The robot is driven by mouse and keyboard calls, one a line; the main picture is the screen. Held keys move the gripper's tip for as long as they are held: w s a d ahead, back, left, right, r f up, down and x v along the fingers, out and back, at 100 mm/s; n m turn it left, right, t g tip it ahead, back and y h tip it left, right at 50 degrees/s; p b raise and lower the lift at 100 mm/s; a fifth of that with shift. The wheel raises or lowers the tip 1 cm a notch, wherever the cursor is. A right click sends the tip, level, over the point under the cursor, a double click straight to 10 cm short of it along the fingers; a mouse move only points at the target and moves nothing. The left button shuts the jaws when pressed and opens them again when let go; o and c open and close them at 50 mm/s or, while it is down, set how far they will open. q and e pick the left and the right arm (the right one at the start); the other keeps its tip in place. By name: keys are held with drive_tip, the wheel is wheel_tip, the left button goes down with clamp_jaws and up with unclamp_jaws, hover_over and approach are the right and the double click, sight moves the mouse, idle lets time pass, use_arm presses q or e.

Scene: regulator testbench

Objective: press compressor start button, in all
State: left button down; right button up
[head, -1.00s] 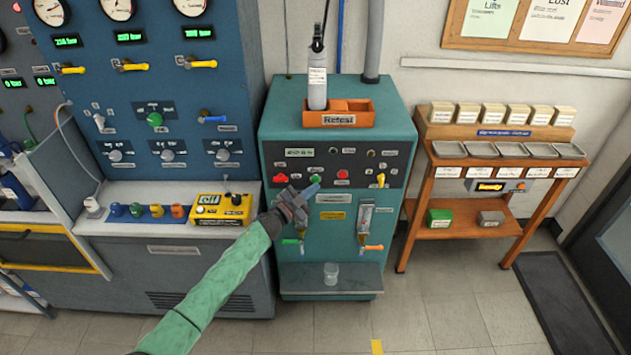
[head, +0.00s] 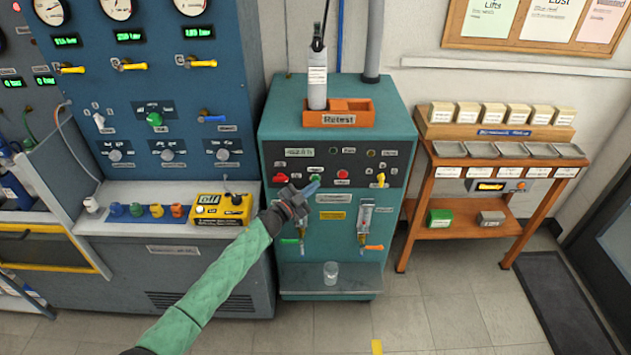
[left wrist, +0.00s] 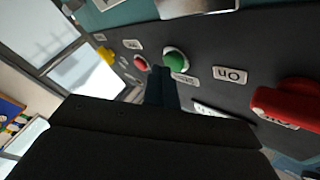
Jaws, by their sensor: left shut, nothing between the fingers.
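The teal compressor cabinet (head: 271,240) has a dark control panel with a small green button (head: 316,177) in its middle row. The green button shows large and partly covered in the left wrist view (left wrist: 176,60). My left gripper (head: 313,187) is shut and empty, its fingertips just below the green button. In the left wrist view its narrow tip (left wrist: 160,84) overlaps the button's lower edge; I cannot tell whether it touches. My right gripper is not in view.
A red button (head: 342,174) sits right of the green one, and a red knob (head: 280,178) left. A yellow switch (head: 381,180) is at the panel's right. A glass jar (head: 331,268) stands on the lower shelf. An orange tray (head: 345,121) sits on top.

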use_arm(q)
drive_tip(key=shift+w, duration=0.15)
idle(0.5)
drive_tip(key=shift+w, duration=0.25)
idle(0.3)
idle(0.4)
drive_tip(key=shift+s+p, duration=0.3)
drive_tip(key=shift+s, duration=0.55)
drive_tip(key=s+p, duration=0.2)
drive_tip(key=s, duration=0.3)
